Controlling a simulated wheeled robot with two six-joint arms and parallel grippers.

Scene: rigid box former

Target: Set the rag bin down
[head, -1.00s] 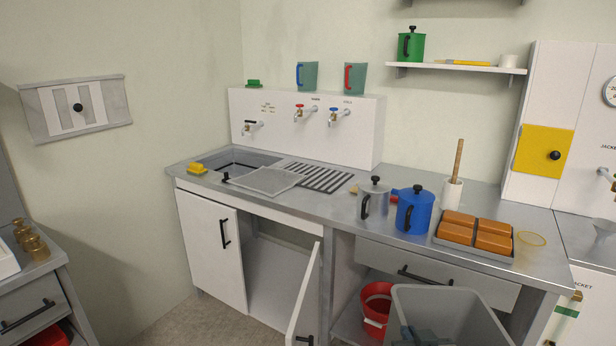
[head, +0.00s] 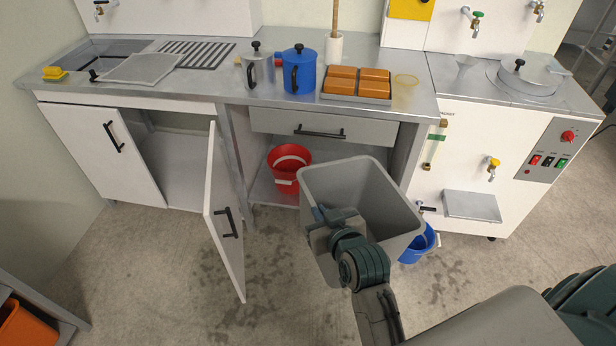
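The rag bin, a grey open-topped square bin (head: 392,205), is in the middle of the head view, in front of the counter. My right gripper (head: 322,218) is at its near left side, at the rim, and appears shut on the wall. The fingertips are partly hidden by the gripper body. The bin is slightly tilted in the view, and its inside looks empty where it shows. Whether its base touches the floor cannot be told. My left gripper is not in view.
An open cabinet door (head: 224,212) juts out left of the bin. A red bucket (head: 288,168) stands on the shelf behind it, and a blue bucket (head: 418,246) is behind at right. Bare concrete floor (head: 180,270) lies in front. The counter (head: 215,85) holds jugs and a tray.

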